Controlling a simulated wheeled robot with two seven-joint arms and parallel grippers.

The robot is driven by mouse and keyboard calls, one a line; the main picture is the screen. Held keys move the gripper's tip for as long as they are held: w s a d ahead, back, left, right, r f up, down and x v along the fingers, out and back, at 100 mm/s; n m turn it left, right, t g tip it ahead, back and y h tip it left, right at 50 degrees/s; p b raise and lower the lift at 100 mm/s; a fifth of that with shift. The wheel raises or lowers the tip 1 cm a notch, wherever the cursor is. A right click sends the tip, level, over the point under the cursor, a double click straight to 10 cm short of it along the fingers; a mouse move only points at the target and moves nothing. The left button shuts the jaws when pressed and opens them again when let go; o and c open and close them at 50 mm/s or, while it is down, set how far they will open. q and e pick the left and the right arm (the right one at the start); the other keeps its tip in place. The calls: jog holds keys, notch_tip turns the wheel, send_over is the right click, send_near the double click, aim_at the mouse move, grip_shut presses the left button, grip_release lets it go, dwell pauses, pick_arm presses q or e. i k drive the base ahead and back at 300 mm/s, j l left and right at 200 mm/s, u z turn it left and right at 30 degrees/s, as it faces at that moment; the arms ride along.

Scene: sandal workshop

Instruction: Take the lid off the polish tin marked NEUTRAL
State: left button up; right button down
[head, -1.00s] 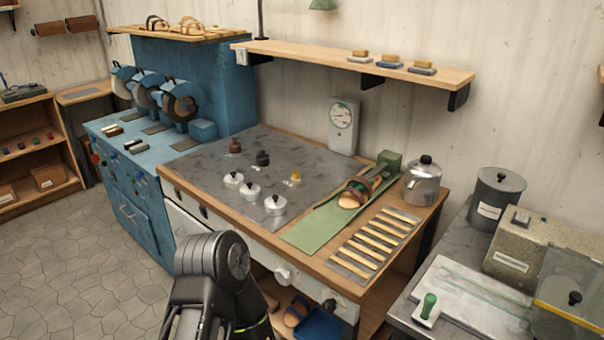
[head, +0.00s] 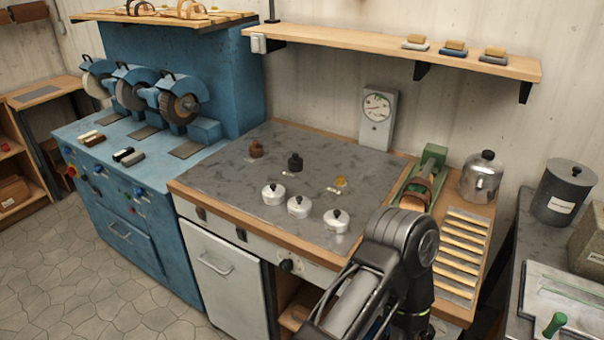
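Three white tins with dark knobs on their lids stand in a slanting row on the grey worktop: a left tin (head: 273,194), a middle tin (head: 299,207) and a right tin (head: 336,221). All three lids appear to be on. Their markings are too small to read, so I cannot tell which is NEUTRAL. One of my arms rises in front of the counter, right of the tins, with its dark joint near the right tin in the picture. Neither of my grippers shows.
A dial scale (head: 377,117) stands at the back. A metal pot (head: 481,177) and a slatted rack (head: 464,246) are at right. The worktop's left part is clear.

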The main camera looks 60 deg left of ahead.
aim_at(273, 191)
jog(key=k+j, duration=0.2)
jog(key=j, duration=0.3)
jog(key=k+j+z, duration=0.15)
jog(key=j, duration=0.3)
jog(key=k+j, duration=0.3)
jog(key=j, duration=0.2)
jog(key=k+j+z, duration=0.1)
jog(key=j, duration=0.35)
jog(key=k+j+z, duration=0.1)
jog(key=k+j, duration=0.55)
jog(key=j, duration=0.2)
jog(key=z, duration=0.05)
